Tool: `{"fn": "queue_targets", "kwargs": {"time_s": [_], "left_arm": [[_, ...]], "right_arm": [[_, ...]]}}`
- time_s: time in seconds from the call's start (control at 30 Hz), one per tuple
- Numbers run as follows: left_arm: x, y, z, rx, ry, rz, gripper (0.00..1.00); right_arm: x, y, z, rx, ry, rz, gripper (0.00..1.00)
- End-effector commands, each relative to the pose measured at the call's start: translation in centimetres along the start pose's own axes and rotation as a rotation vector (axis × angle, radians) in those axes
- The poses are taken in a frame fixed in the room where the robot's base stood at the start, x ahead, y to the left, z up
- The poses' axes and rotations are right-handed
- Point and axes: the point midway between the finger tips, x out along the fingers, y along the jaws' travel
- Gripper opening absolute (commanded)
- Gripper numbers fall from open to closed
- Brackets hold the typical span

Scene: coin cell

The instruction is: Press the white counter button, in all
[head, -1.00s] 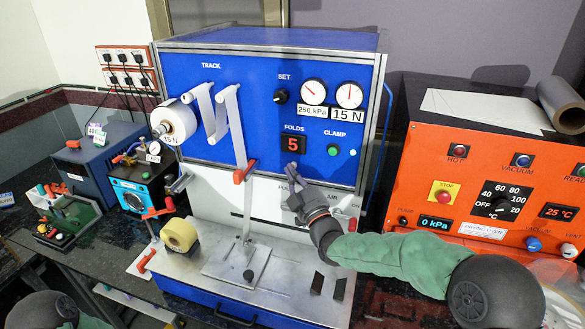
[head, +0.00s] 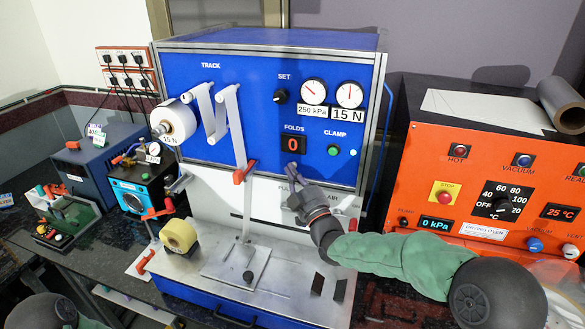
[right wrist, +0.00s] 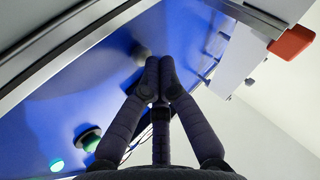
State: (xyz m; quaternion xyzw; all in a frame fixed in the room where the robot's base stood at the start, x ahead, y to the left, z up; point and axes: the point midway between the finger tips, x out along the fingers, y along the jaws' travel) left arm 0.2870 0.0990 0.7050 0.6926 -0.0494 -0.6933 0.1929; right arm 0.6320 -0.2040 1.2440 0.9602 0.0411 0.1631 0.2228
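The counter display (head: 292,144), marked FOLDS, sits on the blue front panel (head: 230,130) and reads 0. My right gripper (head: 292,170) is at the panel just below this display, with its fingertips against or very near it. In the right wrist view my right gripper (right wrist: 159,64) has its fingers together, with nothing seen between them. The white counter button is not clearly seen in the head view, where the fingertips cover the spot below the display. A dim greyish round shape (right wrist: 141,54) shows beside the fingertips in the right wrist view. My left gripper is out of view.
The green CLAMP button (head: 333,147) and a small pale lamp (head: 353,153) are right of the display. A SET knob (head: 280,96) and two gauges (head: 349,94) are above. An orange machine (head: 455,160) stands to the right.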

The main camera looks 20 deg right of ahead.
Motion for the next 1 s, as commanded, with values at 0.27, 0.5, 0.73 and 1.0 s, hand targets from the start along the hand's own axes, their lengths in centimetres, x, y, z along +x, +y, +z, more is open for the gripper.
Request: {"fn": "queue_targets", "kwargs": {"time_s": [0.27,0.5,0.73,1.0], "left_arm": [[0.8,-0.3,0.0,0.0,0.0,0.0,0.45],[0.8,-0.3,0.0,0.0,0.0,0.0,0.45],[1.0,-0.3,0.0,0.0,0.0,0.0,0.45],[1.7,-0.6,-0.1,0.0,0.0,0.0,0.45]], "right_arm": [[-1.0,-0.7,-0.6,0.0,0.001,0.0,0.0],[-1.1,-0.8,-0.8,0.0,0.0,0.0,0.0],[-1.4,-1.0,-1.1,0.0,0.003,0.0,0.0],[-3.1,-2.3,-2.2,0.001,0.003,-0.001,0.0]]}}
